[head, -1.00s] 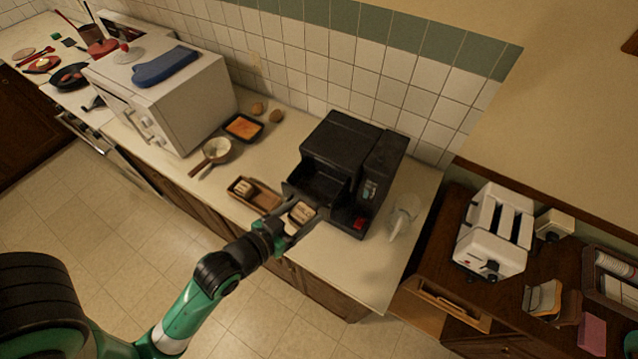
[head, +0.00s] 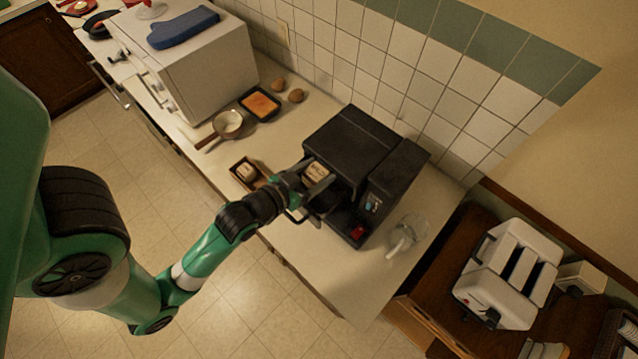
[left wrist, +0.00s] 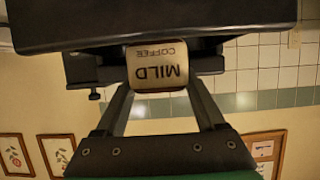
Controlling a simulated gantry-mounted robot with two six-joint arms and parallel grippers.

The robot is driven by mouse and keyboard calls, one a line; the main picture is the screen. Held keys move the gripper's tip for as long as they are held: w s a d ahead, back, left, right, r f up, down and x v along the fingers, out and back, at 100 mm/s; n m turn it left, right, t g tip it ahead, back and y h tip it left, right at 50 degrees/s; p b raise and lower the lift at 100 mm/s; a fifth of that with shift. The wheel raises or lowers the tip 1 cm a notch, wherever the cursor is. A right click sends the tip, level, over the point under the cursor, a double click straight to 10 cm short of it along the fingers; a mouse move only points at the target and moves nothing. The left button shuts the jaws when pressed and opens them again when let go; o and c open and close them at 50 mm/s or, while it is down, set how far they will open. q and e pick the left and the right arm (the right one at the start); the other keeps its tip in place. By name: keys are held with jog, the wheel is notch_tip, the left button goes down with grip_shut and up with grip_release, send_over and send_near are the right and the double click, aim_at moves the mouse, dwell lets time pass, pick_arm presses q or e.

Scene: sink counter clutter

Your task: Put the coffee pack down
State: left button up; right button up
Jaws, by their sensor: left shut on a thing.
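The coffee pack (head: 316,172) is a small tan block. My left gripper (head: 304,182) is shut on it and holds it at the front opening of the black coffee machine (head: 352,142). In the left wrist view the pack (left wrist: 158,68) shows upside-down lettering, "MILD COFFEE", between the two fingers of the left gripper (left wrist: 160,85). The machine's dark body (left wrist: 150,22) is close over the pack there. Whether the pack touches the machine is hidden. My right gripper is not in view.
A wooden tray (head: 262,181) with another small pack (head: 247,172) lies left of the gripper. A glass pitcher (head: 408,234) stands right of the machine. A pan (head: 228,125) and a black dish (head: 260,104) are farther left. The front right counter (head: 345,285) is clear.

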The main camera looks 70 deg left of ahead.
aim_at(317, 182)
pick_arm(q)
jog(key=shift+f, duration=2.4)
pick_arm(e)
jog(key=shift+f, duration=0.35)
